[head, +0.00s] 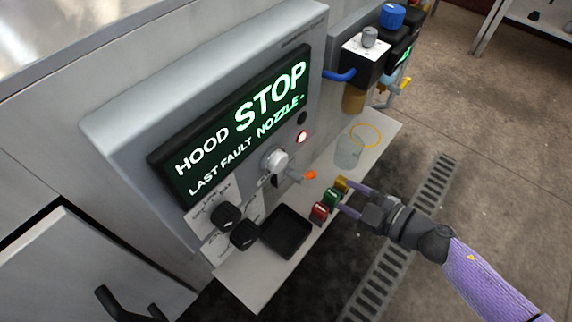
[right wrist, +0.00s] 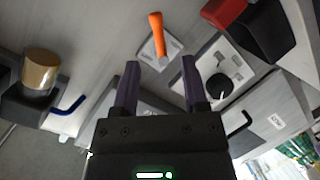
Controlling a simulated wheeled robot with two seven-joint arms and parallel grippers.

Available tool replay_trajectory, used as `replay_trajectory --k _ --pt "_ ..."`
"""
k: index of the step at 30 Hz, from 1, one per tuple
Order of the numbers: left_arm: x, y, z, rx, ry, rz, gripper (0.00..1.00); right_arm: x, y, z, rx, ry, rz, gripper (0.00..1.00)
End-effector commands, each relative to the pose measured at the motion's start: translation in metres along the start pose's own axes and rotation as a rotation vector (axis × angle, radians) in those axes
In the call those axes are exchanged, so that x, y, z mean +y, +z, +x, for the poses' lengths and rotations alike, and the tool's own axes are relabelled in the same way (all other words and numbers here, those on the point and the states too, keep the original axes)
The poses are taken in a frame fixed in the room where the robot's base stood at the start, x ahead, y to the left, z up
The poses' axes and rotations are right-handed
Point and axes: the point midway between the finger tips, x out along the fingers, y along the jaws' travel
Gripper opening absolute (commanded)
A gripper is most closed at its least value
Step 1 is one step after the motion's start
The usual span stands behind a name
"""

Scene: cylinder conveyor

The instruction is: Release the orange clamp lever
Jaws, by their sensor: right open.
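The orange clamp lever (head: 309,175) sticks out from the front of the grey panel, just below the display, in the head view. In the right wrist view the lever (right wrist: 158,35) stands out from a pale square plate, ahead of the gap between my fingers. My right gripper (head: 341,195) is open and empty, to the right of and below the lever in the head view, apart from it. Its two purple fingers (right wrist: 160,78) also show in the right wrist view, with nothing between them. My left gripper is in neither view.
A shelf (head: 246,284) below the panel carries a black tray (head: 286,231), red (head: 319,212) and green (head: 333,197) blocks, and a clear glass (head: 348,153). Black knobs (head: 243,235) sit left of the lever. A gold cylinder (right wrist: 41,70) shows in the right wrist view.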

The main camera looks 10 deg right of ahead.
Motion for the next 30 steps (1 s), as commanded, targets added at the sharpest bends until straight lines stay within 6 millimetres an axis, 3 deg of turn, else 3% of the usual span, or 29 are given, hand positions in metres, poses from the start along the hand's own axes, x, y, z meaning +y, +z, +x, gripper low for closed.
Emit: replay_trajectory --k 1,5,9,15,27,30 --pt "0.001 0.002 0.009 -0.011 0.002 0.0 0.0 -0.003 -0.002 0.005 0.03 -0.016 -0.03 0.57" --pt "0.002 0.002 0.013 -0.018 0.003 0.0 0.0 0.002 -0.01 0.021 0.053 -0.022 -0.052 0.57" --pt "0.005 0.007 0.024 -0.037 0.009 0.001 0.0 0.001 -0.011 0.057 0.051 -0.017 -0.052 0.57" --pt "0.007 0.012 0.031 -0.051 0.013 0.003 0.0 0.002 -0.014 0.092 0.049 -0.017 -0.048 0.57" --pt "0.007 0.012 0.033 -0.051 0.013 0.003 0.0 0.003 -0.016 0.102 0.047 -0.017 -0.049 0.57" --pt "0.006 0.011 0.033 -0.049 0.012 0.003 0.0 0.003 -0.016 0.102 0.047 -0.017 -0.049 0.35"
